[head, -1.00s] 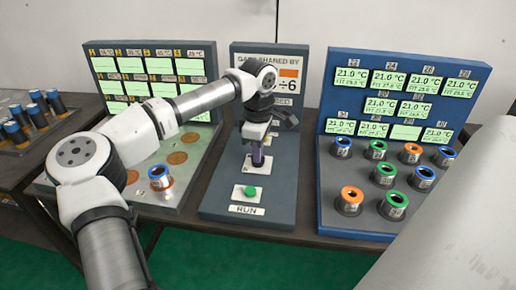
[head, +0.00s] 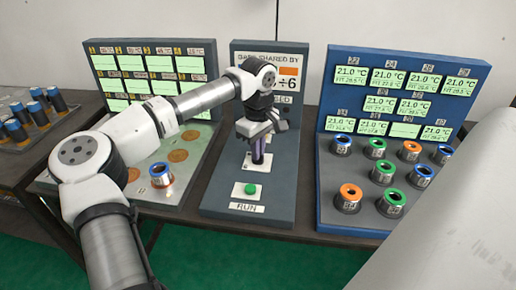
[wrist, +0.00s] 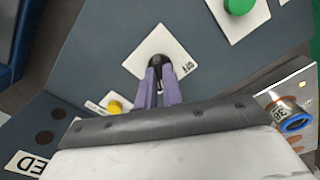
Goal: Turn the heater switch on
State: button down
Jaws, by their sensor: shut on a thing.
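The heater switch is a small dark lever (wrist: 157,60) on a white plate (wrist: 141,50) on the middle grey panel. My gripper (wrist: 158,75), with two purple fingers, is shut on the lever, its tips close to the plate. In the head view my gripper (head: 258,160) points down at this plate, above the green RUN button (head: 250,189). The fingers hide much of the lever, and I cannot read its position clearly. A small label lies on the plate beside the fingers.
The green button (wrist: 239,4) and a yellow knob (wrist: 114,107) are near the switch. A blue board (head: 328,200) with several ringed cylinders stands at right. A left board (head: 125,196) holds one blue-ringed cylinder (head: 160,175). Several blue-topped cylinders stand far left.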

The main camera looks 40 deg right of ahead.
jog(key=c, duration=1.5)
grip_release()
jog(key=shift+c, duration=0.2)
notch_tip(320, 180, up, 14)
jog(key=b, duration=0.1)
jog(key=shift+b, duration=0.3)
jog(key=shift+s+f, duration=0.1)
